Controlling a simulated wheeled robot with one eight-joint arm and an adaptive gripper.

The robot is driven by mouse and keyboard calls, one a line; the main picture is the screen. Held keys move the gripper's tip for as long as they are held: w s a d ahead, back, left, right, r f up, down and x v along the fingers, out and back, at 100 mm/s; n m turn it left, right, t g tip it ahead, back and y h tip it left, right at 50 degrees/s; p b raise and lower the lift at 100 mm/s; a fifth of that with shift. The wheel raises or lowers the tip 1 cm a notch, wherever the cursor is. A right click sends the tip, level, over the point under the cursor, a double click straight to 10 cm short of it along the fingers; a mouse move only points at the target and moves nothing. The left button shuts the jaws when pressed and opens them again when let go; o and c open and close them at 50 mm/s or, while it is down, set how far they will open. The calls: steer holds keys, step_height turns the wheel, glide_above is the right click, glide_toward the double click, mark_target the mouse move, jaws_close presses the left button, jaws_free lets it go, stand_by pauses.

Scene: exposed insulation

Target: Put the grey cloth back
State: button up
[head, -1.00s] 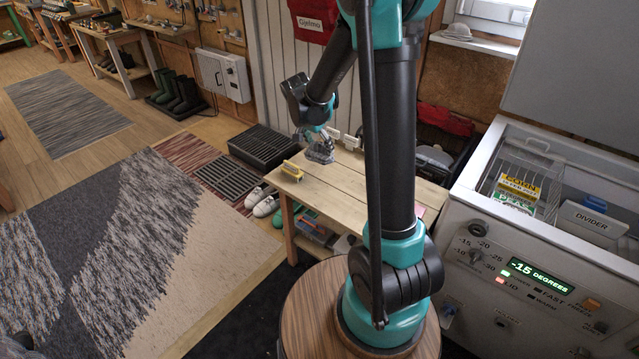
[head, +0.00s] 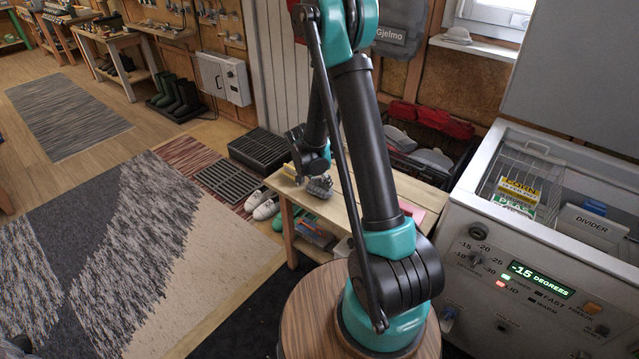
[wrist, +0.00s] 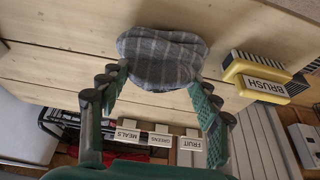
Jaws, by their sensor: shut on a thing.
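The grey cloth (wrist: 165,55) is a bunched plaid piece between my fingertips in the wrist view. My gripper (wrist: 164,78) is shut on it, one finger at each side. In the head view my gripper (head: 315,174) and the cloth (head: 320,187) are over the front left part of the wooden bench (head: 345,205). I cannot tell whether the cloth touches the bench top. A yellow brush (wrist: 264,86) labelled BRUSH lies beside the cloth in the wrist view; in the head view my gripper hides most of it.
Labelled bins (wrist: 190,145) show below the bench edge in the wrist view. A dark crate (head: 262,148) and white shoes (head: 265,207) are left of the bench. An open freezer (head: 545,235) stands at right. Dark trays with red items (head: 425,150) are behind the bench.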

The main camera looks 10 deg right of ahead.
steer(key=shift+f, duration=0.65)
steer(key=o, duration=1.1)
steer(key=shift+f, duration=0.1)
steer(key=v, duration=1.1)
steer(key=s+d+r+n+y, duration=0.1)
steer(key=s+d+n, duration=0.1)
steer(key=s, duration=0.6)
steer(key=s+d+r+n+y, duration=0.1)
steer(key=s+n, duration=0.3)
steer(key=s, duration=0.4)
steer(key=s+d+r+n+t+y, duration=0.1)
steer(key=s+d+r+n, duration=0.1)
steer(key=s, duration=0.6)
steer(key=shift+d+r+n, duration=0.15)
steer(key=shift+d+n, duration=0.25)
steer(key=shift+d, duration=0.05)
steer(key=shift+d+r+n, duration=0.2)
steer(key=shift+d+n, duration=0.2)
steer(key=shift+d, duration=0.1)
